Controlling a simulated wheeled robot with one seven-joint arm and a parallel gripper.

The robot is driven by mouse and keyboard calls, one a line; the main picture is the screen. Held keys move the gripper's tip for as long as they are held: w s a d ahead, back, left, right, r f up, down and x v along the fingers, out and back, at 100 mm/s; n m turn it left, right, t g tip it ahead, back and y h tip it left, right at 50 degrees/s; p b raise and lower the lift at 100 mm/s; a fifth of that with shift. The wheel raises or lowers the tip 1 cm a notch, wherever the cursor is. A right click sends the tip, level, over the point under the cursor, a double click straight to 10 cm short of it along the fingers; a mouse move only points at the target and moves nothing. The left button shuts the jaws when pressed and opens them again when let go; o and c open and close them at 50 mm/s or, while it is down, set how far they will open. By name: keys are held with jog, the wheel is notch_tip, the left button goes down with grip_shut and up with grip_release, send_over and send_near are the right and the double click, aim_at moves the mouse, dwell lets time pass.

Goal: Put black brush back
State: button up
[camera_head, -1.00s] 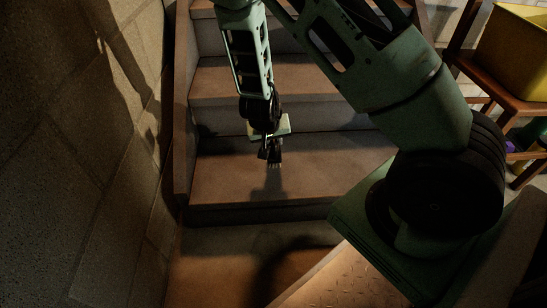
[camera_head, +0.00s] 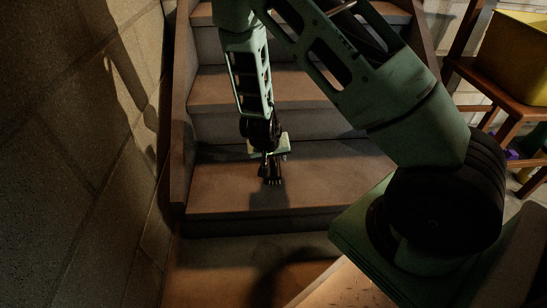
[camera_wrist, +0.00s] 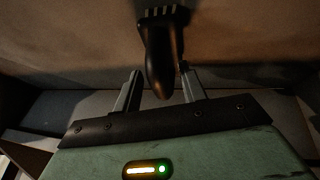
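In the wrist view the dark handle (camera_wrist: 162,65) lies between the two fingers of my gripper (camera_wrist: 160,76), with the rounded handle end toward the palm.
Brown steps (camera_head: 320,182) rise away from me. A rough block wall (camera_head: 90,150) stands close on the left. A wooden shelf (camera_head: 500,85) with a yellow bin (camera_head: 515,55) is at the right. The step to the right of the gripper is clear.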

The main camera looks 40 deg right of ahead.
jog(key=shift+r, duration=0.35)
jog(key=p+v, duration=0.9)
jog(key=v, duration=0.3)
jog(key=s+a+r+n+g+y, duration=0.1)
jog(key=s+a+r+n+y, duration=0.3)
jog(key=a, duration=0.5)
jog(key=s+a+r+n+y, duration=0.2)
jog(key=a+r, duration=0.4)
jog(key=a, duration=0.3)
jog(key=s+a+r+n+g+h, duration=0.1)
jog(key=s+r+n, duration=0.7)
jog(key=s+r, duration=0.3)
jog(key=s, duration=0.4)
jog(key=shift+a+g, duration=0.3)
jog(key=shift+a, duration=0.05)
jog(key=shift+s+r, duration=0.1)
jog(key=shift+r, duration=0.1)
